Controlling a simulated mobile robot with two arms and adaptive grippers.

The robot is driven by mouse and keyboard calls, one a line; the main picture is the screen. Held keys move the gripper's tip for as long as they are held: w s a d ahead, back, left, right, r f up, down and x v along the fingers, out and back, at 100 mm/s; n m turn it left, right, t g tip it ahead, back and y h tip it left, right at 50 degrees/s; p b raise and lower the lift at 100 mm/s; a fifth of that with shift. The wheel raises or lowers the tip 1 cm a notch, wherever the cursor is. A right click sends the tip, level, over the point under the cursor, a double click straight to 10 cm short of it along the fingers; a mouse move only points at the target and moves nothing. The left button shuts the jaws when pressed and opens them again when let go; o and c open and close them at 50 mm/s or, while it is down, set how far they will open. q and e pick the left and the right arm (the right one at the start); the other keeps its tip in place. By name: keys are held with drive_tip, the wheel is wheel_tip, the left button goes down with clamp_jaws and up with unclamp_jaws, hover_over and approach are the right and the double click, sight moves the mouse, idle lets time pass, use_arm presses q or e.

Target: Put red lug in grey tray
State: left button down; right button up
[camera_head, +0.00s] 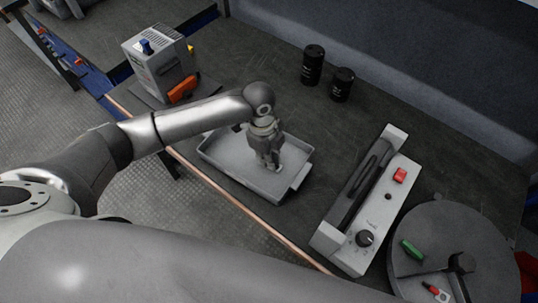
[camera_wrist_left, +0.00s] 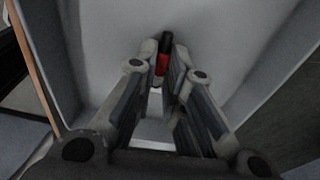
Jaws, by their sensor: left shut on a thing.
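The grey tray (camera_head: 222,172) is a shallow rectangular pan on the dark bench, and its pale floor and walls fill much of the left wrist view (camera_wrist_left: 100,30). My left gripper (camera_head: 270,166) points down inside the tray's outline. It is shut on a red lug (camera_wrist_left: 163,64) with a dark end, held between the fingertips over the tray floor. Whether the lug touches the floor is unclear. The fingers mostly hide it in the head view. Another small red piece with a pale ring (camera_head: 435,292) lies on the round grey disc. My right gripper is not in view.
A grey box with an orange part (camera_head: 155,62) stands left of the tray. Two black cylinders (camera_head: 312,65) stand behind. A long grey device with a red switch and knob (camera_head: 365,205) is to the right. The round disc (camera_head: 440,225) also carries a green piece (camera_head: 412,250).

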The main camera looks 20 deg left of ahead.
use_arm(q)
drive_tip(key=c, duration=1.5)
unclamp_jaws()
wheel_tip(320, 180, up, 12)
drive_tip(key=a, duration=0.1)
drive_tip(key=shift+w+a+r, duration=0.2)
drive_tip(key=shift+r, duration=0.05)
